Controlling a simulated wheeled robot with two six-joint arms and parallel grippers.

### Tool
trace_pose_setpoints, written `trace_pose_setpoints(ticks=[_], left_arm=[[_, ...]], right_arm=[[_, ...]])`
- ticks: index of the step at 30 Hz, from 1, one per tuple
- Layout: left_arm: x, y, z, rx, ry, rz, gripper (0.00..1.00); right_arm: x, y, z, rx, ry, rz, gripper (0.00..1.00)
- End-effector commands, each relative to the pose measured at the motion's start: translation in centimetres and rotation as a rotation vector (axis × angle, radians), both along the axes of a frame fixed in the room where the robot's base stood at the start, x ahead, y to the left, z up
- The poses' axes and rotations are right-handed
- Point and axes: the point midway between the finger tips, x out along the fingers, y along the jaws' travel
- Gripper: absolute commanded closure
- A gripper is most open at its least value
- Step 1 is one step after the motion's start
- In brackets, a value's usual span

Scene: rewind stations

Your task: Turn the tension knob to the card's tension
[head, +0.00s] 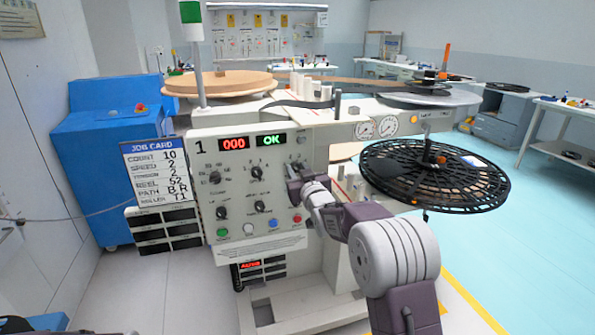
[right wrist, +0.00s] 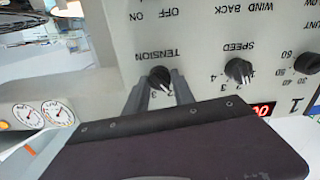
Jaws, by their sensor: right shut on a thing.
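The job card (head: 158,170) stands left of the control panel (head: 240,190); its tension line seems to read 2, though the print is small. The tension knob (right wrist: 160,77) is a black dial with a white pointer, seen upside down in the right wrist view. Its pointer seems to lie near the 2, beside the 3. My right gripper (right wrist: 159,88) is shut on this knob, one finger on each side. In the head view my right gripper (head: 294,178) is at the panel's upper right and hides most of the knob. My left gripper is not in view.
The speed knob (right wrist: 238,70) sits beside the tension knob. Coloured buttons, among them a red one (head: 297,218), line the panel's lower edge. Two gauges (head: 376,127) and a black reel (head: 435,175) are to the right. A blue cabinet (head: 100,150) stands at left.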

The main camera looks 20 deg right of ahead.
Motion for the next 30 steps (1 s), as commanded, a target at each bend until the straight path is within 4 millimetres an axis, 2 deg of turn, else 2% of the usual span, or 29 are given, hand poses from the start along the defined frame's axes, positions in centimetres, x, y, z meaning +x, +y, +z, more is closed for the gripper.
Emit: trace_pose_setpoints(ticks=[12, 29, 30], left_arm=[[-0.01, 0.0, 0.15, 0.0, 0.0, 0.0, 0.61], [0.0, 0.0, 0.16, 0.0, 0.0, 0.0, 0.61], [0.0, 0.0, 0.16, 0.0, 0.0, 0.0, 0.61]], right_arm=[[-0.01, -0.05, -0.06, 0.197, 0.008, 0.0, 1.0], [-0.01, -0.05, -0.09, 0.23, 0.01, 0.0, 1.0], [-0.01, -0.05, -0.09, 0.229, 0.01, 0.0, 0.67]])
